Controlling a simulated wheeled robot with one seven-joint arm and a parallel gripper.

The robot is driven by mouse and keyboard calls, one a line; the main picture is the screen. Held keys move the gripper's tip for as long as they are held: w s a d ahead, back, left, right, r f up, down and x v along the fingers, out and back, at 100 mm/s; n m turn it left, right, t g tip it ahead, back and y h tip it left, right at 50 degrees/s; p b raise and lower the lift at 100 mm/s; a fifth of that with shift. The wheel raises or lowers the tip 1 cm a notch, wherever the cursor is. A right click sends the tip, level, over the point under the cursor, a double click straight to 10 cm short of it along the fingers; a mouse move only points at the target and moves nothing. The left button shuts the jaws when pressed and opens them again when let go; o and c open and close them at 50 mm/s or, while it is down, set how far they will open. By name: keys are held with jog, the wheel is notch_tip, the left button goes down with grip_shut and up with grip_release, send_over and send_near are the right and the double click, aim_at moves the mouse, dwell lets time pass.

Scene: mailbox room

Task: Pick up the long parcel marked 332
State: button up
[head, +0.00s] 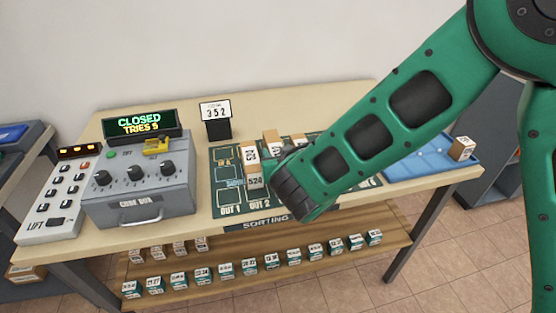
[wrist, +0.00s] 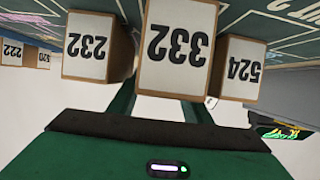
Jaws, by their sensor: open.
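The parcel marked 332 (wrist: 177,45) is at the top centre of the wrist view, its white label upside down in the picture. My gripper (wrist: 162,106) is open, its two green fingers reaching toward the parcel, one toward each side of its label end. I cannot tell whether they touch it. The parcel's far length is hidden. In the head view my arm covers the gripper's fingers, and I cannot make out the 332 label there.
Parcel 232 (wrist: 86,46) and parcel 524 (wrist: 237,68) stand close on either side; 524 also shows in the head view (head: 255,182). The green sorting mat (head: 226,201) lies beneath.

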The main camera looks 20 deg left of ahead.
jog(key=shift+w+a+f, duration=0.1)
jog(key=shift+w+a, duration=0.1)
jog(key=shift+w, duration=0.1)
jog(key=shift+c, duration=0.4)
jog(key=c, duration=1)
jog(key=shift+c, duration=0.3)
